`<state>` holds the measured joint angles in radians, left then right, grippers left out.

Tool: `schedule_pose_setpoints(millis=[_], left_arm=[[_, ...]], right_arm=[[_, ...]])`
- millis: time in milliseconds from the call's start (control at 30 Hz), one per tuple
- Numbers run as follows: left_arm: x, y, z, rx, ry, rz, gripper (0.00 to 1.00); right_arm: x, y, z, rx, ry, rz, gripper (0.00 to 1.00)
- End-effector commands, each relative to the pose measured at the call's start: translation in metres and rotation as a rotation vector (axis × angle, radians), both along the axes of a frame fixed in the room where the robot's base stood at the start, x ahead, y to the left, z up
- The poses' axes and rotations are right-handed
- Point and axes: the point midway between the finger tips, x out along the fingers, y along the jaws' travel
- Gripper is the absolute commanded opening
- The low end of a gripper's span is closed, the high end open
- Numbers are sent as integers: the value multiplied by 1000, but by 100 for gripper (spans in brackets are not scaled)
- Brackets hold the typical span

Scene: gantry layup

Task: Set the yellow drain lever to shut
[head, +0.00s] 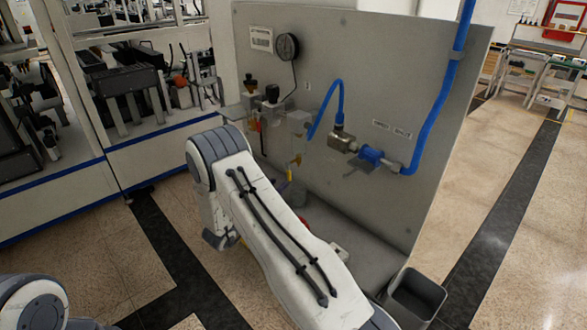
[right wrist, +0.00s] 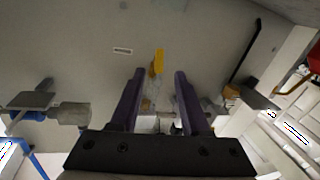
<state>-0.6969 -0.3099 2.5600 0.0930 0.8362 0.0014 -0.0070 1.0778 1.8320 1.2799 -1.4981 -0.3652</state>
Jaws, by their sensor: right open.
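The yellow drain lever (head: 295,161) shows small in the head view, low on the grey panel, below a clear bowl. In the right wrist view the yellow lever (right wrist: 158,61) lies just beyond the fingertips, in line with the gap between them. My right gripper (right wrist: 159,73) is open, with its two purple fingers apart and nothing held. I cannot tell whether the fingers touch the lever. In the head view my right arm covers much of the lower panel and hides most of the gripper. My left gripper is out of view.
The grey panel (head: 380,75) carries a round gauge (head: 287,46), a blue hose (head: 440,100) and a blue-handled valve (head: 370,155) right of the lever. A dark bin (head: 416,295) stands at the lower right. The floor right of the panel is clear.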

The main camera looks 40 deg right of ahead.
Motion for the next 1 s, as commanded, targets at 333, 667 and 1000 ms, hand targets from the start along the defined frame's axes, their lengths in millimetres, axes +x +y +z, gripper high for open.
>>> schedule_pose_setpoints(millis=[333,667,1000], left_arm=[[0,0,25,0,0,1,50],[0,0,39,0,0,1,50],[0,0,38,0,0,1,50]], right_arm=[[14,-55,4,-6,0,-9,46],[28,-94,2,-5,0,-4,46],[30,-98,1,-4,0,-2,46]])
